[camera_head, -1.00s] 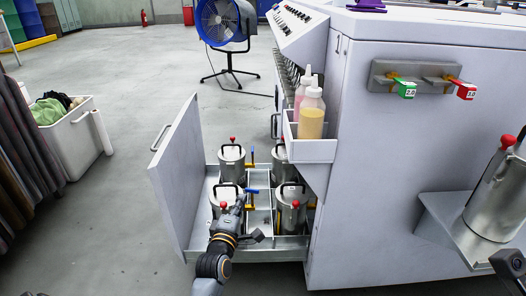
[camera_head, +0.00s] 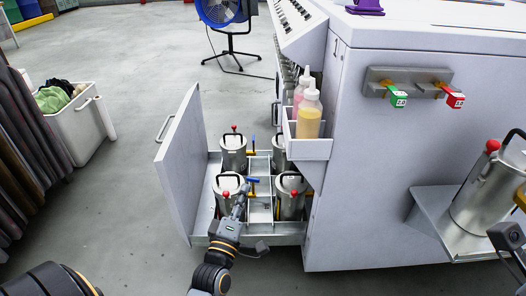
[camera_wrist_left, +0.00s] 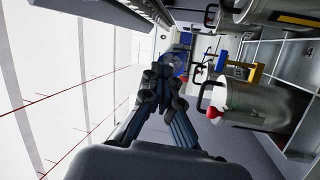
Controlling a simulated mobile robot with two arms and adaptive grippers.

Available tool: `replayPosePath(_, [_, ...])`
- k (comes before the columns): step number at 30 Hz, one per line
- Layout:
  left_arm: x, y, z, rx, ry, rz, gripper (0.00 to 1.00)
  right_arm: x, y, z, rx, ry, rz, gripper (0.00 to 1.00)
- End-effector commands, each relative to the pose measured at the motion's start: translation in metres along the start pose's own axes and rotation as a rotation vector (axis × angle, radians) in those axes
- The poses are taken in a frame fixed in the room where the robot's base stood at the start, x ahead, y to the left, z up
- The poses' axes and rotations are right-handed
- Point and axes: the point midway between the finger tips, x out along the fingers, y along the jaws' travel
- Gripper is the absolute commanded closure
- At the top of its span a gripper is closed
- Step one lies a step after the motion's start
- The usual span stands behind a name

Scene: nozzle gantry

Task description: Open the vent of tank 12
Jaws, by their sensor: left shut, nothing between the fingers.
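Several metal tanks with black handles and red knobs stand in the open drawer (camera_head: 275,240). The front left tank (camera_head: 224,207) is nearest my left gripper (camera_head: 241,198); the front right tank (camera_head: 291,206) and back left tank (camera_head: 233,158) stand close by. A blue lever (camera_head: 252,180) is beside the front left tank. My left gripper is shut and empty, its tips at this tank's right side; contact cannot be told. No number 12 is readable.
The drawer front (camera_head: 183,160) stands up left of the tanks. The white cabinet (camera_head: 380,190) is on the right, with bottles in a holder (camera_head: 310,148) over the drawer. Another tank (camera_head: 480,205) sits on a right shelf.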

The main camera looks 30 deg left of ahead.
Motion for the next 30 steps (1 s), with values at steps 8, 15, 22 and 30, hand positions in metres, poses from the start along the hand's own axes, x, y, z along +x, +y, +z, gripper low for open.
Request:
replayPosePath(8, [0.003,0.058,0.006,0.127,0.005,0.137,1.0,0.011,0.001,0.0,0.0,0.0,0.0,0.66])
replayPosePath(15, [0.0,0.105,0.012,0.23,0.025,0.253,1.0,0.019,0.002,0.0,0.0,0.0,0.0,0.66])
replayPosePath(22, [-0.007,0.151,0.016,0.324,0.054,0.366,1.0,0.026,0.002,0.001,0.0,0.0,0.0,0.66])
replayPosePath(30, [-0.018,0.194,0.02,0.409,0.098,0.476,1.0,0.034,0.003,0.001,0.0,0.0,0.0,0.66])
